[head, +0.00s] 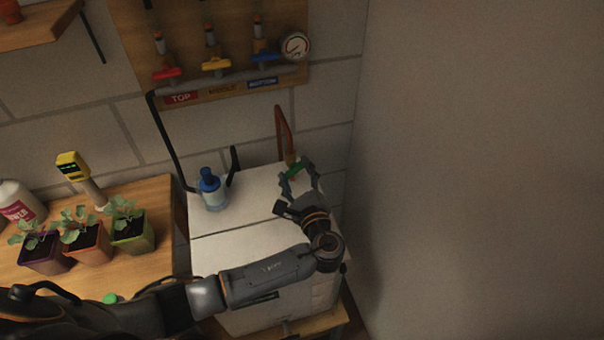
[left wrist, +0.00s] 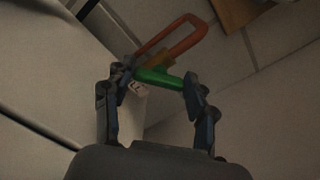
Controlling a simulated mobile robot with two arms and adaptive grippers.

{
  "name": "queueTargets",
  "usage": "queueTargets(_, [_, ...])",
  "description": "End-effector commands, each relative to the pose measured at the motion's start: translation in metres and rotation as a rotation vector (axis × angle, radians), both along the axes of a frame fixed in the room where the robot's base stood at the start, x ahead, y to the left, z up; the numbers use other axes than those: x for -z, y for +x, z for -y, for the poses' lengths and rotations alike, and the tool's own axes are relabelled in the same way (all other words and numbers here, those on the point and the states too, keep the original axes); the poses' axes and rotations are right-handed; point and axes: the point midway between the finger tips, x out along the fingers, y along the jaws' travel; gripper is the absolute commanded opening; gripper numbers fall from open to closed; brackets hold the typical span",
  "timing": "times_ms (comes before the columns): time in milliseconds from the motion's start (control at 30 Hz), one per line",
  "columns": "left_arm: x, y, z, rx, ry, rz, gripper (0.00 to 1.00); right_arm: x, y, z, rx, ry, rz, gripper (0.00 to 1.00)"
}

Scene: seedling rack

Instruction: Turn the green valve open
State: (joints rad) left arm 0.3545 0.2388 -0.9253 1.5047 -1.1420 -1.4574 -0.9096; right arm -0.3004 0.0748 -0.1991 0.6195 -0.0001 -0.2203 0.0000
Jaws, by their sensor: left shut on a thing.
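The green valve (head: 293,168) is a small green lever at the foot of a bent copper-coloured pipe (head: 284,128), at the back right of the white cabinet top. My left gripper (head: 298,179) reaches over the cabinet and is shut on the green valve. In the left wrist view the green lever (left wrist: 158,77) lies across between the two fingers (left wrist: 150,92), with a brass fitting and the orange pipe behind it. A small pale tag with dark marks hangs by the lever. My right gripper is not in view.
A blue-capped bottle (head: 212,190) stands on the white cabinet (head: 235,246). Potted seedlings (head: 87,238) and a yellow-headed meter (head: 76,170) are on the wooden bench at left. The wall board (head: 130,25) carries red, yellow and blue valves and a gauge (head: 295,46). A plain wall bounds the right.

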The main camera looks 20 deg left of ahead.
Motion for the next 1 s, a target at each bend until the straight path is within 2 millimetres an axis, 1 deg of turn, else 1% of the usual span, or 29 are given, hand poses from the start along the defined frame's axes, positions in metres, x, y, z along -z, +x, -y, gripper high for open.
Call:
queueTargets(33, [-0.002,0.0,0.003,0.006,-0.004,0.005,0.25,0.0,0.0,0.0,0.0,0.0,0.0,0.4])
queueTargets(267, [-0.002,0.0,0.003,0.007,-0.003,0.005,0.25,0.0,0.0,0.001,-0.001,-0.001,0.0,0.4])
queueTargets(300, [-0.002,0.0,0.003,0.007,-0.003,0.005,0.6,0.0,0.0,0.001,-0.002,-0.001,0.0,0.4])
queueTargets(400, [-0.002,0.0,0.003,0.006,-0.002,0.004,0.79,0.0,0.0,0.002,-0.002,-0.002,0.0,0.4])
queueTargets(700, [-0.001,0.0,0.001,0.003,-0.001,0.0,0.79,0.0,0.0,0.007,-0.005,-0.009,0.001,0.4])
queueTargets(767, [0.0,-0.002,0.002,0.003,0.0,0.0,0.79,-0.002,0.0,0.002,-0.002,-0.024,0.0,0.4])
queueTargets(867, [0.0,-0.01,0.008,0.005,-0.001,-0.001,0.79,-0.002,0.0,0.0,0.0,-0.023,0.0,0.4])
queueTargets(1000, [0.0,-0.031,0.023,0.005,-0.004,-0.002,0.79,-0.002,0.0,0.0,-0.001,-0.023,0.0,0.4])
